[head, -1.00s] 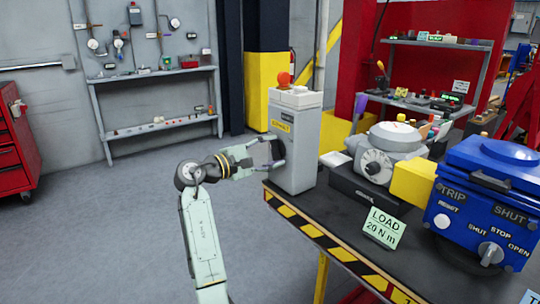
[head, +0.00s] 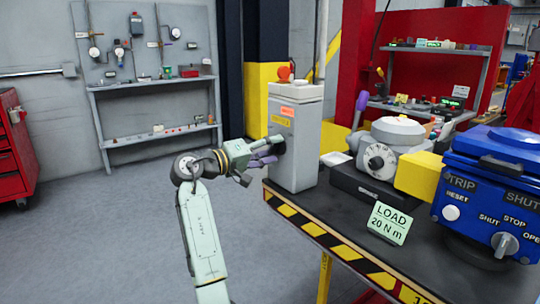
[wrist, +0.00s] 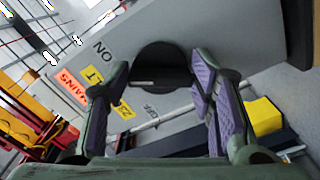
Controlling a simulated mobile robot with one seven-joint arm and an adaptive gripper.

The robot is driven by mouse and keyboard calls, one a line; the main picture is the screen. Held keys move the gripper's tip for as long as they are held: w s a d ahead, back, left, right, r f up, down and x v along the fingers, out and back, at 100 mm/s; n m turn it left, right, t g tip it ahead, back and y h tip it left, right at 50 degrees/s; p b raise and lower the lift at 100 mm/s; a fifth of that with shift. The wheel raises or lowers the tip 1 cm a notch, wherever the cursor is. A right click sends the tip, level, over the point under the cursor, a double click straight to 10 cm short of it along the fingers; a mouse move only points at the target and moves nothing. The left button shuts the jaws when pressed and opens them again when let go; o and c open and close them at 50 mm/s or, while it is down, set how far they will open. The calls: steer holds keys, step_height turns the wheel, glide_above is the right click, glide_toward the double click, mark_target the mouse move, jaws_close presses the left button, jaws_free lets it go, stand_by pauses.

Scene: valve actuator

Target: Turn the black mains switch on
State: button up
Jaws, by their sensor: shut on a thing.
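The black mains switch (wrist: 163,64) is a round knob on the side of a grey cabinet (head: 308,145). In the wrist view a light mark crosses the knob, with ON printed at its upper left and OFF below it. An orange MAINS label sits farther left. In the head view my gripper (head: 272,150) reaches the cabinet's left side and mostly hides the switch (head: 279,144). The contact points are hard to make out.
The cabinet stands on a dark bench with a striped edge (head: 325,238). To its right are a grey dial unit (head: 385,155), a yellow block (head: 420,175), a LOAD sign (head: 389,223) and a blue actuator (head: 490,180). The floor to the left is clear.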

steer(key=shift+f+m+b, duration=0.1)
steer(key=shift+m+b, duration=0.45)
steer(key=shift+m, duration=0.65)
steer(key=o, duration=1.2)
steer(key=shift+c, duration=0.2)
steer(key=v, duration=1.2)
steer(key=shift+a, duration=0.1)
